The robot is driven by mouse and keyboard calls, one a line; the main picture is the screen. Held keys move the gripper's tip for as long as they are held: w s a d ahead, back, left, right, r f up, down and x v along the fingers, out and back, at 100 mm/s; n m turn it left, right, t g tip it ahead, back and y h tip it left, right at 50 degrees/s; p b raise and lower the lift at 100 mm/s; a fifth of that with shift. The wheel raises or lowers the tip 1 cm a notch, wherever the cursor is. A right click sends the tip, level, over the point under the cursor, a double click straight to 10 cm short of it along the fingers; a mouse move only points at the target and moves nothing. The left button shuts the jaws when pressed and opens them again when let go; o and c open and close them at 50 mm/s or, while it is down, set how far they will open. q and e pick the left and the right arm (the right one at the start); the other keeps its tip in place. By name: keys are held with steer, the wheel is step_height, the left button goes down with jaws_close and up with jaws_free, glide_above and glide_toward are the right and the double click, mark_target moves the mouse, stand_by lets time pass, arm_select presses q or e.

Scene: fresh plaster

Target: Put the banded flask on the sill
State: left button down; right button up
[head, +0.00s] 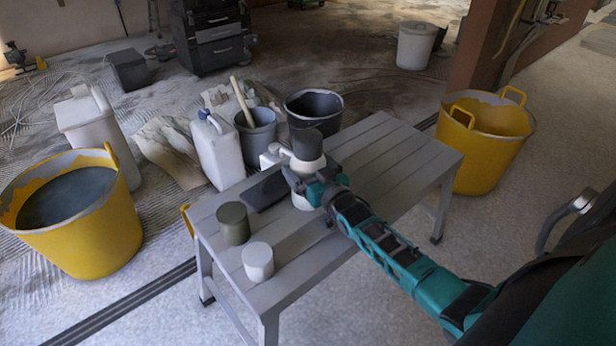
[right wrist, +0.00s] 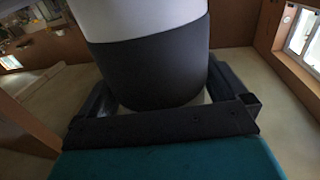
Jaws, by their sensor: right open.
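The banded flask (head: 308,144), white with a broad dark grey band, stands upright on the grey slatted bench (head: 385,150). My right gripper (head: 303,183) reaches it from the near right, with its jaws open around the flask. In the right wrist view the flask (right wrist: 155,68) fills the space between the two fingers (right wrist: 160,98). Small gaps seem to show beside it; I cannot tell whether either finger touches. The gripper hides part of the flask in the head view. My left gripper is not in view. I cannot make out the sill for certain.
An olive cylinder (head: 233,223), a white cylinder (head: 257,261) and a dark block (head: 266,190) are on the bench's left part. The bench's right part is clear. Yellow tubs (head: 90,235) (head: 490,150) stand at both sides. Buckets (head: 257,137) and a white jug (head: 218,152) stand behind.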

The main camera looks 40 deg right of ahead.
steer(key=c, duration=1.1)
steer(key=shift+w+r, duration=0.1)
steer(key=shift+r, duration=0.05)
steer(key=shift+c, duration=0.4)
steer(key=shift+r, duration=0.1)
